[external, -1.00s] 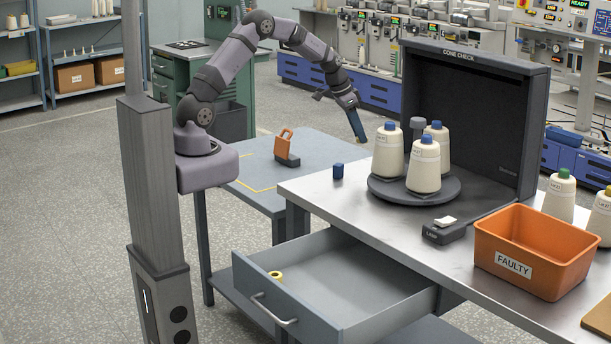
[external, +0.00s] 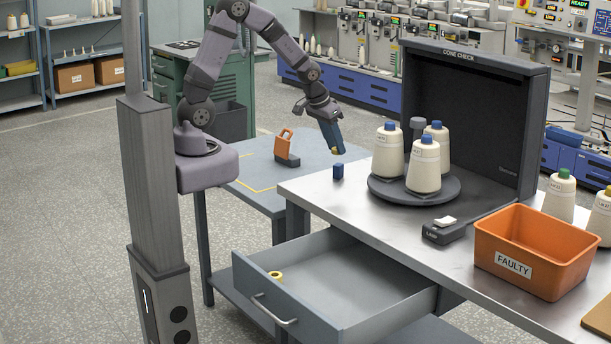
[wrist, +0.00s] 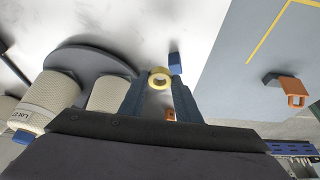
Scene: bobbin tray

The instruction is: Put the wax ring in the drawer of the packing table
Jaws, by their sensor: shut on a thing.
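A pale yellow wax ring (wrist: 160,78) sits between the fingertips of my gripper (wrist: 159,88) in the wrist view. My gripper (external: 333,148) is shut on it, above the table's left end; in the external view only a bit of yellow shows at the tips. The packing table (external: 315,190) has its drawer (external: 350,272) pulled open, below and in front of the gripper. A second yellow ring (external: 276,276) lies inside the drawer near its front left corner.
A small blue block (external: 338,171) stands on the table just below my gripper. Most of the drawer floor is bare.

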